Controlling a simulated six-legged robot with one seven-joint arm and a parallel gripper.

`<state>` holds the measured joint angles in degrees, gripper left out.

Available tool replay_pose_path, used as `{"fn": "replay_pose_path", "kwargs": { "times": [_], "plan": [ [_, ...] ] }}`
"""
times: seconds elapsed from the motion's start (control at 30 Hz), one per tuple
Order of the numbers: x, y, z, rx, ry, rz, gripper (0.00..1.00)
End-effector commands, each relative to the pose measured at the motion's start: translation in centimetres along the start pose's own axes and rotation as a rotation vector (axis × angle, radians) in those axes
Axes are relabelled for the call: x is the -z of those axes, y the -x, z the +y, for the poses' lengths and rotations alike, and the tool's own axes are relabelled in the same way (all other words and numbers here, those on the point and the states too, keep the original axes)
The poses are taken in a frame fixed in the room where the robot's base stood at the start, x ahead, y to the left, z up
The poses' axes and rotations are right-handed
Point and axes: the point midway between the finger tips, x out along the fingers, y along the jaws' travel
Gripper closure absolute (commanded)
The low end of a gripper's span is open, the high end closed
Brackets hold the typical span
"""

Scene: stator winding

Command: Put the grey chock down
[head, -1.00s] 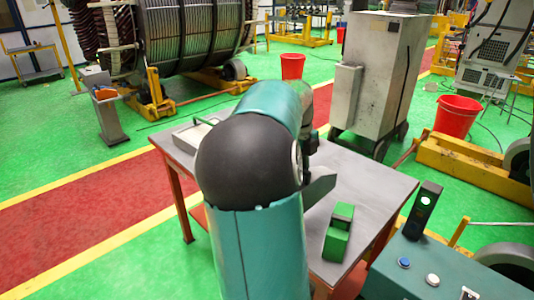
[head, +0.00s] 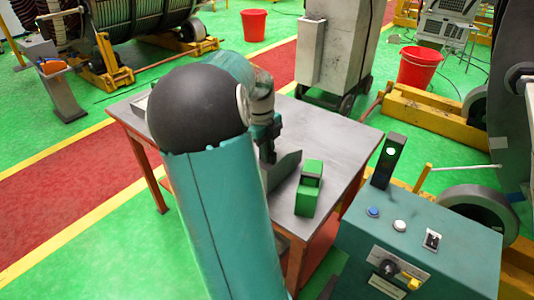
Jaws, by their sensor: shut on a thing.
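The grey chock (head: 283,170) is a flat-looking dark grey wedge over the near part of the grey table (head: 335,130). My gripper (head: 267,155) is at its upper left end and is shut on it. My own arm hides most of the fingers and the chock's left part. I cannot tell whether the chock touches the tabletop.
A grey cabinet (head: 340,45) stands behind the table. The table's right and back parts are clear. My arm covers its left part.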

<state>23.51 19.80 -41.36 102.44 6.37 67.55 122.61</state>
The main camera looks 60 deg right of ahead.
Motion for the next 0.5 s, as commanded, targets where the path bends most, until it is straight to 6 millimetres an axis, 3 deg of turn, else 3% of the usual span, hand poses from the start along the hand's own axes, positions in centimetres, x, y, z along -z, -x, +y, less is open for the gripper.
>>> {"fn": "replay_pose_path", "kwargs": {
  "times": [0.1,0.47,0.5],
  "plan": [
    [-0.17,-1.21,-0.19,0.002,-0.001,0.0,1.0],
    [-0.37,-1.57,-0.29,0.002,0.0,0.0,1.0],
    [-0.36,-1.59,-0.25,0.0,0.0,0.001,0.76]
  ]
}}
